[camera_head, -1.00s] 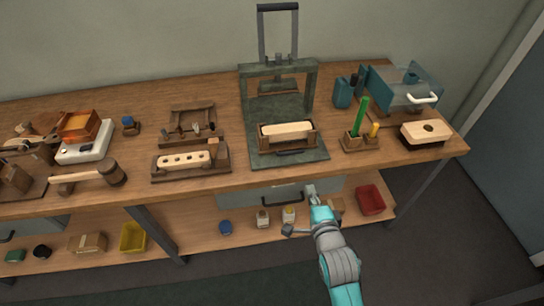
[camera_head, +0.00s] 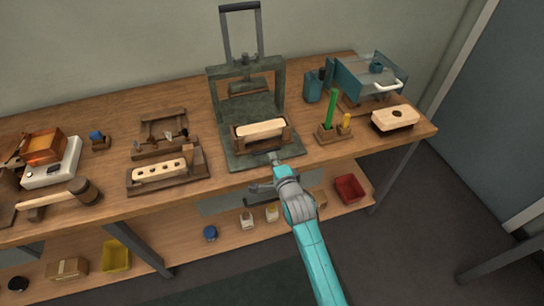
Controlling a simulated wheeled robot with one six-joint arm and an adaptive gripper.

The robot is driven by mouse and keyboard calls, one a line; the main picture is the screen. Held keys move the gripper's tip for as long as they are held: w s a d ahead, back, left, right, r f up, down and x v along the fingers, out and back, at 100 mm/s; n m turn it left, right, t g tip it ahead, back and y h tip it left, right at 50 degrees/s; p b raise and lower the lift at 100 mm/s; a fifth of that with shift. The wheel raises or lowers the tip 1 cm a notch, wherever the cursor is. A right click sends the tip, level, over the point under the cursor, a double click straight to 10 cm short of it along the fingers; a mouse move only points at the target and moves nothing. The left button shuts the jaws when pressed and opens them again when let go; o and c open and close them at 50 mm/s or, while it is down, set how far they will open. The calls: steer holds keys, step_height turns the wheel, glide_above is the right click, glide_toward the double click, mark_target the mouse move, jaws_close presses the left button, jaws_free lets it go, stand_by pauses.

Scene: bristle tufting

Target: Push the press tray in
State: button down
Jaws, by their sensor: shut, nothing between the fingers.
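The press (camera_head: 215,93) is a dark green-grey frame with a tall lever handle on top, standing at the back of the bench. Its press tray (camera_head: 240,144) sits at the front of the base plate, forward of the upright frame, and carries a pale wooden block (camera_head: 261,128) in a brown cradle. My gripper (camera_head: 273,157) is shut and empty, just in front of the tray at the plate's front edge. I cannot tell whether its tips touch the tray. The gripper partly hides the tray's front handle.
A slotted wooden fixture (camera_head: 168,175) and a mallet (camera_head: 82,190) lie to the left. A green-handled tool in a holder (camera_head: 328,128), a pale block with a hole (camera_head: 395,119) and a teal clear-sided box (camera_head: 368,79) stand to the right.

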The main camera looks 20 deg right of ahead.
steer(key=shift+w+f, duration=0.15)
steer(key=shift+w, duration=0.55)
